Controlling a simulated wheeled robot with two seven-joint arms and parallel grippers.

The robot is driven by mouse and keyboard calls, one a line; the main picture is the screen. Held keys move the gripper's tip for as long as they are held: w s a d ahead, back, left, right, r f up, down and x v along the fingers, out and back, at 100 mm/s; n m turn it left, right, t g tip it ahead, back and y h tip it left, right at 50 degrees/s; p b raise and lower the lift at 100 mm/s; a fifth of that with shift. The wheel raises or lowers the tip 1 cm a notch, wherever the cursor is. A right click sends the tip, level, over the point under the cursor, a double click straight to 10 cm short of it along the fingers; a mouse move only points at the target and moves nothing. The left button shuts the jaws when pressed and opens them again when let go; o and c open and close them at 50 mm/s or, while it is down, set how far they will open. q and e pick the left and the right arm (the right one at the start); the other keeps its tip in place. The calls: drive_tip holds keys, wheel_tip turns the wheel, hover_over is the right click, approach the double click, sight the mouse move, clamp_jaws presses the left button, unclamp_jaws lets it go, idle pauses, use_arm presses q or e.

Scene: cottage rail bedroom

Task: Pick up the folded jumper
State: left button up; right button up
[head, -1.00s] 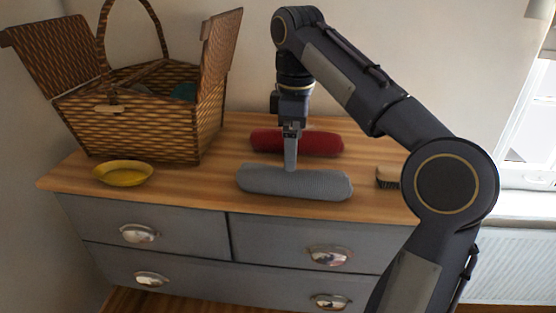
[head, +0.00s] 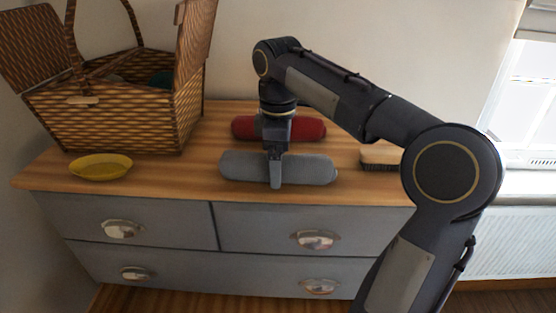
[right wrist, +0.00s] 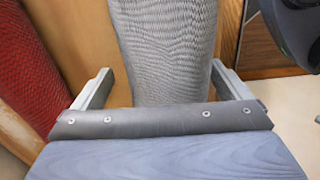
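A grey knitted roll (head: 312,170), which looks like the folded jumper, lies lengthwise on the wooden dresser top (head: 210,190). A red roll (head: 306,128) lies just behind it. My right gripper (head: 275,180) comes down over the grey roll from above, one finger in front of its near side. In the right wrist view, the gripper (right wrist: 160,70) is open, one finger on each side of the grey roll (right wrist: 168,45). Wood shows between the left finger and the roll; whether the right finger touches it I cannot tell. My left gripper is not in view.
A wicker basket (head: 110,118) with raised lids stands at the left, a yellow dish (head: 100,167) in front of it. A brush (head: 380,156) lies right of the rolls, close to my right arm. Bare wood lies between dish and grey roll.

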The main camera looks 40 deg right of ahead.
drive_tip(key=c, duration=0.8)
drive_tip(key=shift+r, duration=0.1)
drive_tip(key=shift+c, duration=0.2)
